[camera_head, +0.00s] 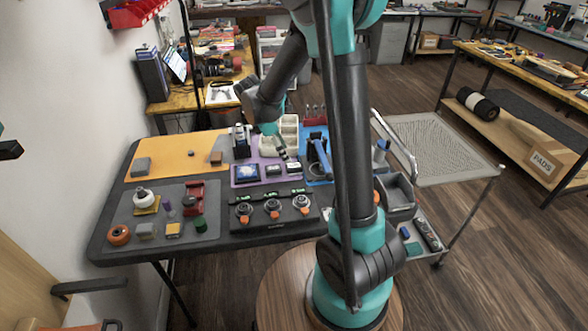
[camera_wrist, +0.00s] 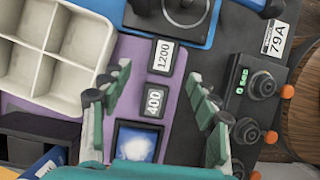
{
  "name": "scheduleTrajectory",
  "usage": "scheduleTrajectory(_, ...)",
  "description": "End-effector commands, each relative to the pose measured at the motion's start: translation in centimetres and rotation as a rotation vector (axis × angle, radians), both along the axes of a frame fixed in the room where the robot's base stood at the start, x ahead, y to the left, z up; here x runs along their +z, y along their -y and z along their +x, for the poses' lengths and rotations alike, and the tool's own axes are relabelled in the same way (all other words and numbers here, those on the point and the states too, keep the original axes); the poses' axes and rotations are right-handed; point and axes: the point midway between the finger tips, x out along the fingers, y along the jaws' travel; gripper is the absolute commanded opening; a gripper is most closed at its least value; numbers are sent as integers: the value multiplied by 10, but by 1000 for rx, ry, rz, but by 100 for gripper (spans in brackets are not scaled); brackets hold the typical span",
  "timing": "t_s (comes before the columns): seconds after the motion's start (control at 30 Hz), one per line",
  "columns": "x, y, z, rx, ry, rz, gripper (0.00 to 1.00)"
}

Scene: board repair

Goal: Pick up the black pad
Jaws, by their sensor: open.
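Two small dark blocks with white labels lie on the purple mat (camera_wrist: 181,112). One reads 1200 (camera_wrist: 163,56) and the other 400 (camera_wrist: 153,104); I cannot tell which one is the black pad. They also show in the head view, the 400 block (camera_head: 273,170) left of the 1200 block (camera_head: 293,168). My gripper (camera_wrist: 158,76) is open and empty above the mat, its fingers spread to either side of these blocks. In the head view my gripper (camera_head: 284,153) hangs just behind the blocks, apart from them.
A framed blue square (camera_wrist: 134,143) lies beside the 400 block. A cream divided tray (camera_wrist: 52,50) stands left in the wrist view. A black panel with dials (camera_head: 272,219) is in front of the mat. A blue mat (camera_head: 311,169) with a device lies right. An orange mat (camera_head: 175,152) lies left.

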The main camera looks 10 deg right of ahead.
Motion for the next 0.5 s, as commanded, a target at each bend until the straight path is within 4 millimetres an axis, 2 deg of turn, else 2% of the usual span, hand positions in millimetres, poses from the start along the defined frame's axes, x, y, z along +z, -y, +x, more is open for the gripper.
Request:
scheduleTrajectory(0.1, -12, 5, 0, -1, 0, 0, 60)
scheduleTrajectory(0.3, -23, 11, -1, -2, 0, 0, 60)
scheduleTrajectory(0.5, -48, 24, -4, -2, 0, 0, 60)
